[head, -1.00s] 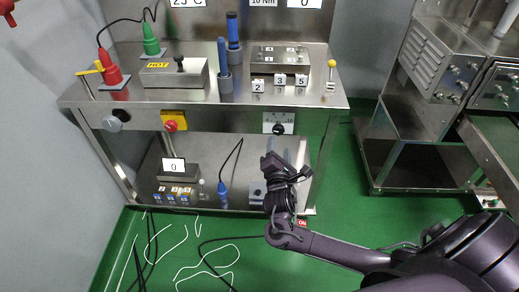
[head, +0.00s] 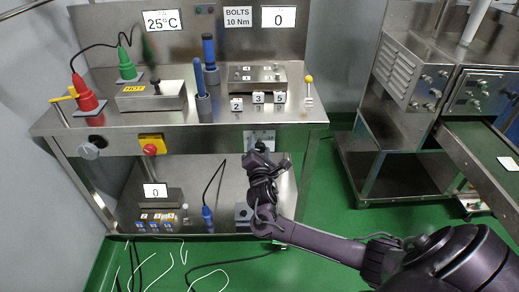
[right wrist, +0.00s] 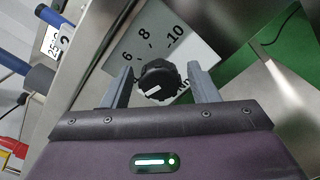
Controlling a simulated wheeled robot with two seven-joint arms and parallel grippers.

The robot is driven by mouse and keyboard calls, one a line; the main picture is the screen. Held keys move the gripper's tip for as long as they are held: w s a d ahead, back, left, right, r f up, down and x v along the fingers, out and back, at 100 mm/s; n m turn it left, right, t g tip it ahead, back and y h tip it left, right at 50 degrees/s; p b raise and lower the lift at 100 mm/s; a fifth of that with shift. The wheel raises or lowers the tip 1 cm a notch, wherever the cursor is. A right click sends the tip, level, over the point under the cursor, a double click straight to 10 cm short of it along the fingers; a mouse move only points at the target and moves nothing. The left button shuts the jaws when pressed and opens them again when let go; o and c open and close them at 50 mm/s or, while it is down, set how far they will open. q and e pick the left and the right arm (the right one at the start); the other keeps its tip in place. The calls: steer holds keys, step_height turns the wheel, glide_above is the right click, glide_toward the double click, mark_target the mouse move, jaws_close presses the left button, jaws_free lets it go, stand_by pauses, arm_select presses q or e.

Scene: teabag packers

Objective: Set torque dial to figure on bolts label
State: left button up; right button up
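The torque dial is a black knob (right wrist: 157,80) with a white mark, on a white scale plate (right wrist: 150,40) reading 6, 8 and 10 in the right wrist view. I cannot tell which figure the mark points to. In the head view the plate (head: 260,135) shows on the bench front, with the knob hidden by my gripper. The bolts label (head: 238,17) on the back panel reads 10 Nm. My right gripper (right wrist: 159,70) is open, one finger on each side of the knob, with small gaps visible. It also shows in the head view (head: 264,155). My left gripper is out of view.
A red emergency button (head: 150,149) and a grey knob (head: 89,151) are on the bench front, left of the dial. A yellow-topped lever (head: 308,90) and numbered blocks (head: 258,98) stand above. A metal machine (head: 405,100) is at right.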

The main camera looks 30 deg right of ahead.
steer(key=c, duration=0.9)
